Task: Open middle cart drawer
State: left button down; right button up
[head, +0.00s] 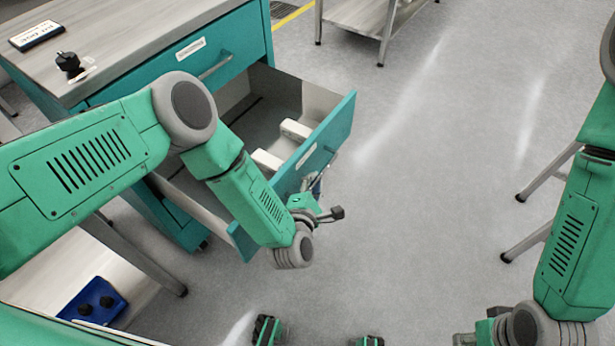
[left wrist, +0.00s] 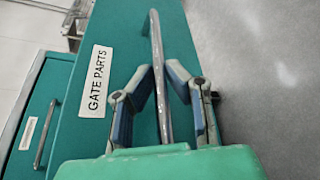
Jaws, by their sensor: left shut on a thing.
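The teal cart (head: 90,95) stands at the left with its drawer below the top one, the middle drawer (head: 335,135), pulled well out. Its front shows a "GATE PARTS" label (left wrist: 95,80) and a metal bar handle (left wrist: 158,40) in the left wrist view. My left gripper (left wrist: 160,80) is shut on this handle, one finger on each side of the bar. In the head view the gripper (head: 316,184) is at the outer face of the drawer front, mostly hidden by my wrist. My right gripper (head: 470,338) is partly cut off at the bottom right; its fingers are unclear.
White blocks (head: 296,130) lie in the open drawer. The top drawer (head: 185,65) is closed. A black knob (head: 68,62) and a labelled box (head: 37,36) are on the cart top. A blue box (head: 92,300) sits at lower left.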

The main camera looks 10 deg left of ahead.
pick_arm(q)
jog(key=shift+s+f, duration=0.2)
jog(key=shift+f, duration=0.05)
jog(key=c, duration=1.6)
grip_release()
jog(key=shift+w+r, duration=0.1)
jog(key=v, duration=1.2)
